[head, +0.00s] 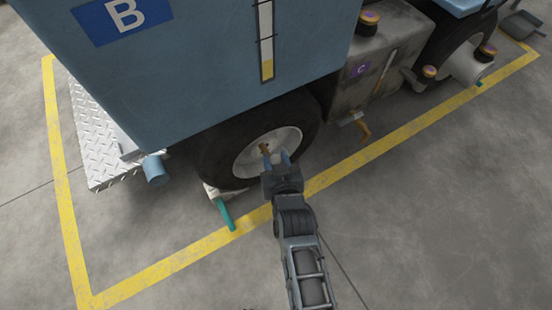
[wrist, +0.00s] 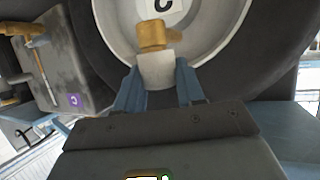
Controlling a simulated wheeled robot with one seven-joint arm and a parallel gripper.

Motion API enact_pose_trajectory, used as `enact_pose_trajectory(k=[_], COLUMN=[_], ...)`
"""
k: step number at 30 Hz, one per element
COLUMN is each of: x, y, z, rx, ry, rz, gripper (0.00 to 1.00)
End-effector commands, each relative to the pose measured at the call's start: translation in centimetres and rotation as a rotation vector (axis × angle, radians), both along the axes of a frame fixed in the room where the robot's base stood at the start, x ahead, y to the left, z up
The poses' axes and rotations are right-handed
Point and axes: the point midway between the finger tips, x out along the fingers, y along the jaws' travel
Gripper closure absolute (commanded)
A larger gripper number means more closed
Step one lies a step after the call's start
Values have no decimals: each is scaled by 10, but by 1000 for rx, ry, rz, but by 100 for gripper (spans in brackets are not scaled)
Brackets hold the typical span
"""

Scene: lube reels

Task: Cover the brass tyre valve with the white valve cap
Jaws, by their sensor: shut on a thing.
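The white valve cap (wrist: 157,72) is held between the two blue fingers of my gripper (wrist: 157,75) in the wrist view. The brass tyre valve (wrist: 152,35) stands just beyond the cap, nearly in line with it. The cap's far edge meets the valve's outline, but I cannot tell whether they touch. In the head view my gripper (head: 276,158) is at the wheel's pale hub, with the brass valve (head: 264,148) by the left fingertip. The cap cannot be made out there against the pale rim.
The black tyre (head: 215,155) surrounds the pale rim, under the blue tank (head: 210,75). A green-handled thing (head: 226,213) lies on the floor left of my arm. A brass tap (head: 362,127) juts out at right. The floor right of my arm is clear.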

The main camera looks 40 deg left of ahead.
Motion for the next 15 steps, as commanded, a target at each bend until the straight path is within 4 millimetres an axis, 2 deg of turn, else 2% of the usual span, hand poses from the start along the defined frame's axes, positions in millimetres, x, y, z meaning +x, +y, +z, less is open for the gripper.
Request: enact_pose_trajectory(k=[8, 9, 15], x=[0, 0, 0], y=[0, 0, 0], z=[0, 0, 0], rx=[0, 0, 0], ry=[0, 0, 0], rz=[0, 0, 0], gripper=[90, 58, 39])
